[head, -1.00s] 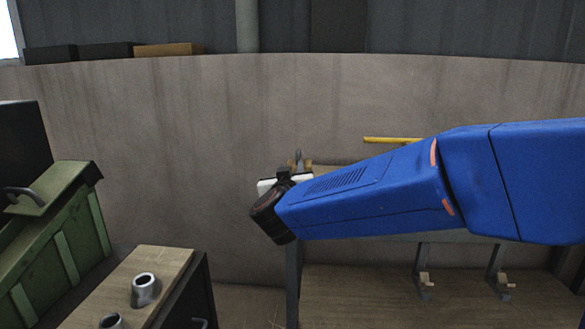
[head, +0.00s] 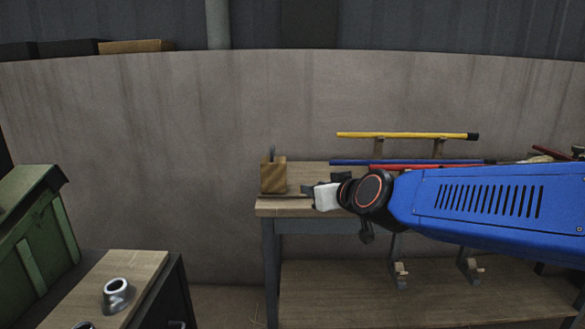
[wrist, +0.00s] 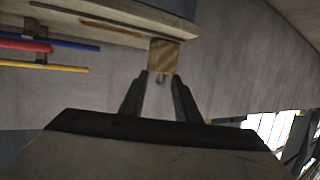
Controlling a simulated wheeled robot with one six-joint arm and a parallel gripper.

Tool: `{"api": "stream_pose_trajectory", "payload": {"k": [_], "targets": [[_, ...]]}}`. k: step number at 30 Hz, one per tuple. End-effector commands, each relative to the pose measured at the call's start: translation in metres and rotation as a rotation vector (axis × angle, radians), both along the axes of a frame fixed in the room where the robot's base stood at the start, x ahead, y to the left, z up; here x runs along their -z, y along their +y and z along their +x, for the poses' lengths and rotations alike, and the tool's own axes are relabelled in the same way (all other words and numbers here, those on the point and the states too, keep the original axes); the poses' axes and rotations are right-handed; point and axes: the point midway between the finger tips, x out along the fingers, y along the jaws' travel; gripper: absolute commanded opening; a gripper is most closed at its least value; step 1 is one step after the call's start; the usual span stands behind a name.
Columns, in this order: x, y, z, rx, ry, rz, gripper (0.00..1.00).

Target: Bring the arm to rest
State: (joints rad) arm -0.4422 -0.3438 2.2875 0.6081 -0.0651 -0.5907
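My blue arm (head: 480,205) reaches in from the right in the head view, in front of the workbench. My gripper (head: 307,191) is at its left end, pointing left, near the bench's left end. In the wrist view my gripper (wrist: 159,78) has its two dark fingers apart, with nothing visible between them. A wooden block (head: 273,175) with a dark hook or pin on top stands on the left end of the workbench (head: 285,208). The block also shows in the wrist view (wrist: 164,54), beyond the fingertips; the gripper appears clear of it.
A yellow stick (head: 400,135), a blue stick (head: 400,161) and a red stick (head: 405,167) lie on holders behind my arm. At lower left are a green box (head: 35,225) and a wood-topped cabinet (head: 130,268) with grey metal fittings (head: 117,295). A curved wall stands behind.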

Motion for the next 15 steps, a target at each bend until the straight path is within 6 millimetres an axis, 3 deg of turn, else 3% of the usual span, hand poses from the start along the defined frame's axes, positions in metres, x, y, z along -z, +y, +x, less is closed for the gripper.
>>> {"api": "stream_pose_trajectory", "payload": {"k": [1,8,15], "targets": [[0.007,-0.018,-0.015,-0.001,0.040,-0.005,0.29],[0.065,-0.089,-0.094,0.027,0.293,-0.058,0.29],[0.130,-0.168,-0.194,0.172,0.581,-0.124,0.29]]}}
